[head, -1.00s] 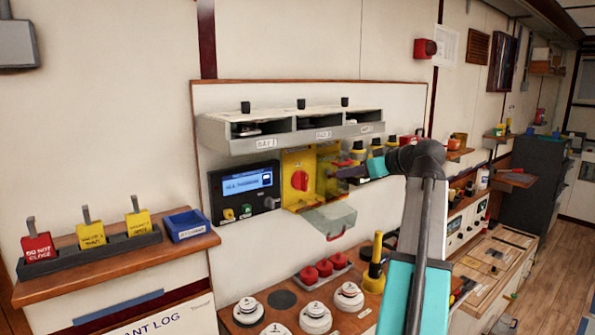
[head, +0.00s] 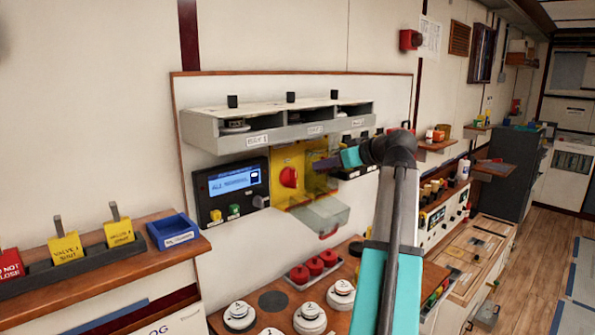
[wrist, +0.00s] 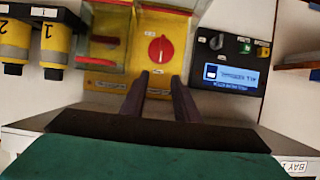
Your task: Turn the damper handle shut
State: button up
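A red rotary handle (head: 288,177) sits on a yellow plate (head: 284,159) on the wall panel. It shows in the wrist view too, as a red round knob (wrist: 160,50) with a pale pointer line. I cannot read a label naming it the damper. My gripper (wrist: 160,77) is open, with its two dark fingers apart and nothing between them. Its tips point at the plate just short of the knob; the exact gap is unclear. In the head view my gripper (head: 318,167) is beside the knob, on its right, partly hidden by a clear part.
A clear cover (head: 320,214) hangs open below the plate. A display unit (head: 237,190) is left of it, and a grey shelf (head: 285,122) juts out above. A bench with white round parts (head: 311,318) and red knobs lies below.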

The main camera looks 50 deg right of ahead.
jog(key=p, duration=0.4)
send_near(291, 178)
jog(key=w+d, duration=0.1)
jog(key=w, duration=0.5)
jog(key=shift+w+f, duration=0.15)
jog(key=shift+f, duration=0.05)
grip_shut()
